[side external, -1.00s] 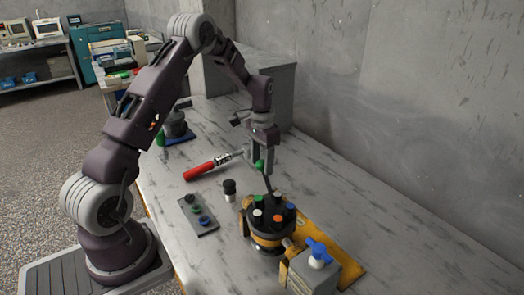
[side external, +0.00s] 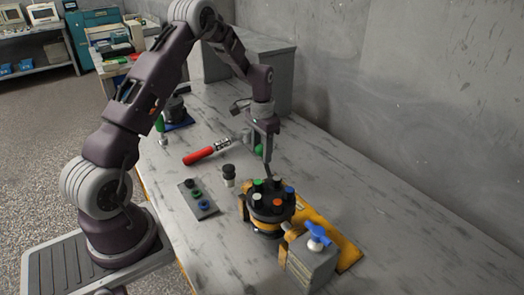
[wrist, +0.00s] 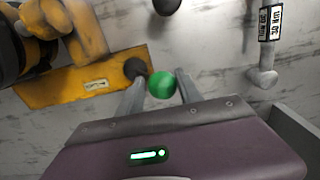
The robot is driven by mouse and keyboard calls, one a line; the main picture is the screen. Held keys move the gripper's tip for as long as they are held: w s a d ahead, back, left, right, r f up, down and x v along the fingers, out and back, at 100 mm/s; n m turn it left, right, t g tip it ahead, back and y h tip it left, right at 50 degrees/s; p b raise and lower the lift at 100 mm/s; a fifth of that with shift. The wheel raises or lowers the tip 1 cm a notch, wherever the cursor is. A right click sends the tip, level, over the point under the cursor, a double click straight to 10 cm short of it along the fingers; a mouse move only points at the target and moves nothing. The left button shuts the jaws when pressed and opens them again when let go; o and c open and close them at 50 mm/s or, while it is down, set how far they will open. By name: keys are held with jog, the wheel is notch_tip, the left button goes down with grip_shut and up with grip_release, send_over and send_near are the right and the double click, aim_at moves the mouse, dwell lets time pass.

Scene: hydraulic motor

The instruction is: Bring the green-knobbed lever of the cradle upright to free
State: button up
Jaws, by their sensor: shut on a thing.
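The lever's green knob (side external: 259,149) sits between the fingers of my gripper (side external: 262,151), which is shut on it. The knob also shows between the fingers in the wrist view (wrist: 161,85). The lever's dark shaft (side external: 268,170) runs down toward the yellow cradle (side external: 338,236) and looks slightly tilted to the left in the side view. In the wrist view the shaft is mostly hidden. The dark motor (side external: 270,208), with several coloured caps on top, sits on the cradle.
A red-handled tool (side external: 202,155) lies left of the gripper. A black-and-white part (side external: 228,176) and a grey plate with several knobs (side external: 198,200) are on the table. A grey block with a blue handle (side external: 317,238) stands at the front. Bare table lies to the right.

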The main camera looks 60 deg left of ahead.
jog(key=shift+d+r, duration=0.25)
jog(key=shift+d, duration=0.35)
jog(key=shift+c, duration=0.6)
jog(key=shift+d, duration=0.1)
jog(key=shift+d+r, duration=0.2)
jog(key=shift+d, duration=0.45)
jog(key=shift+d, duration=0.1)
jog(key=shift+d+r, duration=0.2)
jog(key=shift+d, duration=0.45)
jog(key=shift+d, duration=0.85)
